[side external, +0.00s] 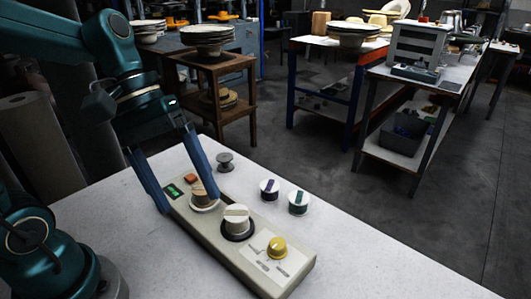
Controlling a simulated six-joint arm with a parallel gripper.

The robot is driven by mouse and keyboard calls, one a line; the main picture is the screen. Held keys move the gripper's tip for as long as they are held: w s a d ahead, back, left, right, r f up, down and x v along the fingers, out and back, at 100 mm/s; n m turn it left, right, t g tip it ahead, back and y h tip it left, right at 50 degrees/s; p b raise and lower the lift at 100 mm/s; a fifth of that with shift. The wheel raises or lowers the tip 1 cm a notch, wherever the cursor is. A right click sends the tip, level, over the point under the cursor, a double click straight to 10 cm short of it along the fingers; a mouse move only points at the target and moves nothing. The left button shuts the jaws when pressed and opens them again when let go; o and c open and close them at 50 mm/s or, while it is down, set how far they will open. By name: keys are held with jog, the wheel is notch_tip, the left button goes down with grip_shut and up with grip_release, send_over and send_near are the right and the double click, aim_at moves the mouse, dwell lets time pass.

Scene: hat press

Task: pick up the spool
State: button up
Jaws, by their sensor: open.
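A small dark grey spool-shaped piece (225,162), with wide ends and a narrower middle, stands upright on the white table. My gripper (190,204) is open, its two blue fingers pointing down over the left end of the control box. The right finger is close to the leftmost knob and to the left of the dark spool, apart from it. Nothing shows held between the fingers.
The long beige control box (249,268) carries a tan-topped knob (201,199), a white knob (236,219), a yellow knob (276,247), a red button (191,178) and a green display (173,191). The table's right side (365,265) is clear. Benches stand beyond.

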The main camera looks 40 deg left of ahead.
aim_at(198, 186)
jog(key=w+a+f+n+h, duration=0.2)
jog(key=a+n, duration=0.1)
jog(key=w+a+f+n+t+h, duration=0.1)
jog(key=w+a+f+n+h, duration=0.1)
jog(key=w+a+n, duration=0.1)
jog(key=w+a+f+n+t+h, duration=0.1)
jog(key=w+a+f+n+h, duration=0.1)
jog(key=n, duration=0.3)
jog(key=shift+w+a+f+h, duration=0.1)
jog(key=shift+w+a+h, duration=0.15)
jog(key=shift+a, duration=0.2)
jog(key=shift+w+a+h, duration=0.15)
jog(key=shift+a+h, duration=0.1)
jog(key=shift+a, duration=0.15)
jog(key=a+f+n+t, duration=0.1)
jog(key=s+a+f+n, duration=0.1)
jog(key=f+n, duration=0.1)
jog(key=shift+a+f+t+h, duration=0.1)
jog(key=shift+a+t+h, duration=0.3)
jog(key=shift+x, duration=2.4)
jog(key=shift+w, duration=0.1)
grip_shut()
